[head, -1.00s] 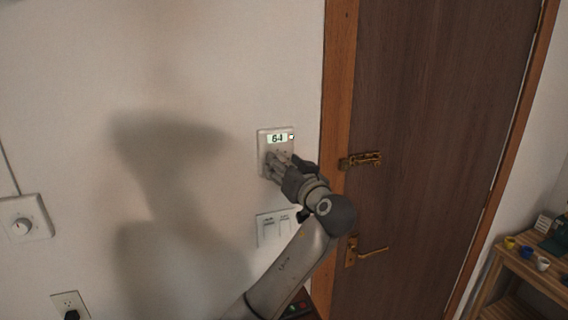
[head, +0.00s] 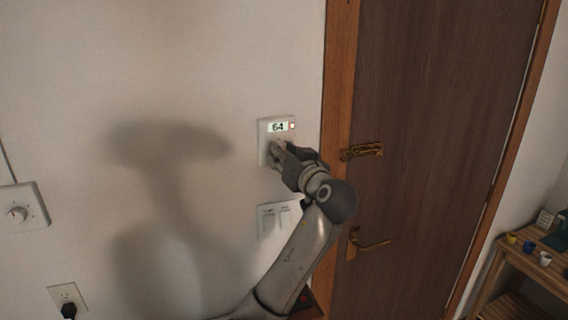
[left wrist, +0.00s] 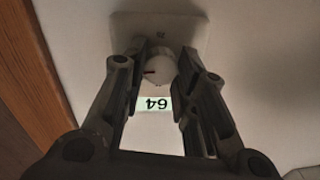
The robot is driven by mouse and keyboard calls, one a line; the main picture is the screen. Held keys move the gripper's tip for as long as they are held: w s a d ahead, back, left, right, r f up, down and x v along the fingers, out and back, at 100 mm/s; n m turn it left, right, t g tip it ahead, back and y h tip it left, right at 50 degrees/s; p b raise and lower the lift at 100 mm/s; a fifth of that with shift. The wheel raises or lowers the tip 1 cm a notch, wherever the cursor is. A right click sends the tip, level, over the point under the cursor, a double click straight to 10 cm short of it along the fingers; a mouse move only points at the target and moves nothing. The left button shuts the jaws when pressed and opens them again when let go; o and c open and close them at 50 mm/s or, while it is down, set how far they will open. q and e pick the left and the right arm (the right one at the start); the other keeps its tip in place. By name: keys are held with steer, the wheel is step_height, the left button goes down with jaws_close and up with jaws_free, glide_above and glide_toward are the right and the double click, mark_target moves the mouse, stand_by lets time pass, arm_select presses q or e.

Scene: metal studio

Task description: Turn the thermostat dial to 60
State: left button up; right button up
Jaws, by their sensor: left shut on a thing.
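The thermostat (head: 265,153) is a pale plate on the wall beside the door frame. Its display (head: 278,127) reads 64, with a small red-edged icon at its right. In the left wrist view the display (left wrist: 156,104) appears upside down. The round white dial (left wrist: 158,70) has a dark red pointer mark on its left side in that view. My left gripper (head: 276,152) is at the dial, and in the wrist view its two fingers (left wrist: 159,62) are on either side of the dial, shut on it. In the head view the gripper hides most of the dial. My right gripper is not in view.
A light switch plate (head: 276,219) is just below the thermostat. A brown door (head: 430,110) with a brass latch (head: 362,151) and handle (head: 370,243) stands to the right. Another dial plate (head: 20,212) and a socket (head: 66,297) are at the left. A wooden shelf (head: 535,268) is far right.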

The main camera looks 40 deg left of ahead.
arm_select(q)
steer(key=shift+n+h+b, duration=0.3)
steer(key=shift+n+b, duration=3.3)
steer(key=shift+b, duration=1.8)
steer(key=o, duration=1.1)
steer(key=shift+c, duration=0.2)
steer(key=shift+s+d, duration=0.1)
steer(key=shift+d, duration=0.05)
steer(key=v, duration=1.1)
steer(key=shift+d, duration=0.4)
steer(key=shift+s, duration=0.1)
